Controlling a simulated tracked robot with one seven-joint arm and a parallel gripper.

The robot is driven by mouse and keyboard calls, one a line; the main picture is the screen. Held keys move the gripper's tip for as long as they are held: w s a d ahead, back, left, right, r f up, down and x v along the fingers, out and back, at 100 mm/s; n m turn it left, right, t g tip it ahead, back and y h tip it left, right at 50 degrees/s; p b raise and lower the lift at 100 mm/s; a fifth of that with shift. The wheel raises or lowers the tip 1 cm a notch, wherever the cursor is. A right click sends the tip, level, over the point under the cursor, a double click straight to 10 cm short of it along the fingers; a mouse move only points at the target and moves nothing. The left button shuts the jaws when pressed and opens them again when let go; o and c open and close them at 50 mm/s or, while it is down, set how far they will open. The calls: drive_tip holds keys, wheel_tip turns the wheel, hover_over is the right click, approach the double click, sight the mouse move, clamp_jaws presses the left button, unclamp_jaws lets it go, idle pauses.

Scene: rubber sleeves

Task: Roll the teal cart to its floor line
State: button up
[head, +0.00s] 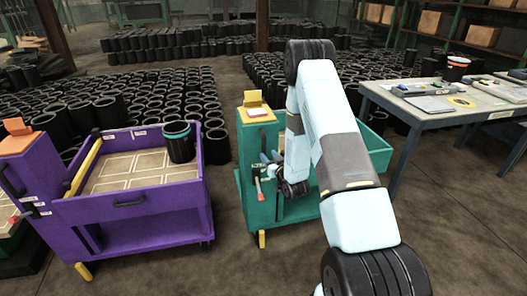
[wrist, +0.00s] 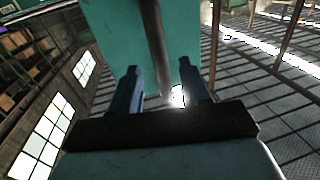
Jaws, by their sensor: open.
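The teal cart (head: 257,205) stands on the floor in the middle of the head view, with an orange-yellow block and pad on its top post. My arm crosses in front of it and hides much of its tray. My gripper (head: 270,171) is at the cart's near left side, small and partly hidden there. In the wrist view my gripper (wrist: 160,82) has its two fingers apart, with a grey bar (wrist: 152,40) between them in front of a teal panel (wrist: 113,30). I cannot tell whether the fingers touch the bar. I cannot make out a floor line.
A purple cart (head: 140,238) stands close on the left, with a teal-banded black sleeve (head: 181,145) on it. A worktable (head: 478,112) with tools stands at the right. Many black sleeves (head: 150,95) cover the floor behind. Bare floor shows between the carts and at the lower right.

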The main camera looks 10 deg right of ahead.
sight(265, 151)
drive_tip(key=shift+w+a, duration=0.2)
drive_tip(key=shift+w, duration=0.75)
drive_tip(key=shift+w+a, duration=0.15)
drive_tip(key=shift+w, duration=0.8)
drive_tip(key=shift+w+a, duration=0.2)
drive_tip(key=shift+w, duration=0.75)
drive_tip(key=shift+c, duration=0.4)
clamp_jaws()
